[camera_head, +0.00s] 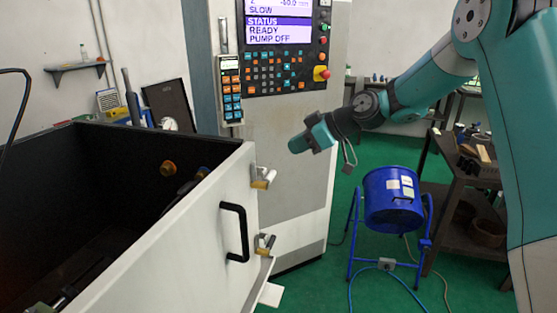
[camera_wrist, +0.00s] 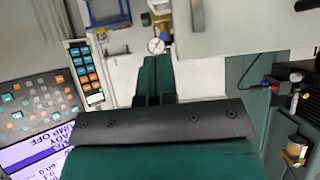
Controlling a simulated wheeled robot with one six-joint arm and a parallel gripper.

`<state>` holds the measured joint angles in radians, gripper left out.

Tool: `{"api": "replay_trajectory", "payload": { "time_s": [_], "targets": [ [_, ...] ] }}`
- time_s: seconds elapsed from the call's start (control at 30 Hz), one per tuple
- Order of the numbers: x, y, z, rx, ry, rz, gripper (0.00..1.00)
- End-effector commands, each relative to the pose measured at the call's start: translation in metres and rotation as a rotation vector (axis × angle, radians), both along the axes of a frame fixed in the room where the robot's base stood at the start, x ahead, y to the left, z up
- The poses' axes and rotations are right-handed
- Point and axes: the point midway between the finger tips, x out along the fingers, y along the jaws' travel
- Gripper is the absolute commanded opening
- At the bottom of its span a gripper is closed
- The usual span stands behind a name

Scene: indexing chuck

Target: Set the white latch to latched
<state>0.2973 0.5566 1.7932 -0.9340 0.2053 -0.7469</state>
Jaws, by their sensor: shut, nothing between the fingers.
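Two small latch-like fittings sit on the edge of the white door panel. The upper fitting (camera_head: 263,178) has a pale, cream-white lever on a brass-coloured block. The lower fitting (camera_head: 265,244) looks greyer, with some brass colour. I cannot tell from their small size whether either is latched. A brass-coloured fitting (camera_wrist: 296,150) shows at the lower right of the wrist view, but which one is unclear. My gripper (camera_head: 298,144) is up and to the right of the upper fitting, apart from it. Its teal fingers (camera_wrist: 155,78) are together and hold nothing.
The white door panel (camera_head: 190,245) carries a black handle (camera_head: 233,232) and fronts a dark open enclosure. A control panel (camera_head: 286,60) with screen and buttons stands behind. A blue drum (camera_head: 391,200) on a stand and a workbench (camera_head: 465,160) are right. Green floor lies between.

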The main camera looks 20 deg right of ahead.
Motion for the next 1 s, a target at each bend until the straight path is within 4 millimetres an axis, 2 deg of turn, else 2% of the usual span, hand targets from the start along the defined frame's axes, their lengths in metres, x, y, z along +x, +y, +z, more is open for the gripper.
{"api": "replay_trajectory", "payload": {
  "time_s": [0.03,0.23,0.4,0.5,1.0],
  "targets": [
    [0.005,0.009,-0.003,0.001,0.005,0.004,0.00],
    [0.025,0.038,-0.026,-0.001,0.005,0.005,0.00],
    [0.027,0.039,-0.052,0.000,0.006,0.000,0.00],
    [0.028,0.040,-0.061,0.001,0.004,0.000,0.00],
    [0.029,0.040,-0.067,0.001,0.005,-0.001,0.00]
  ]
}}
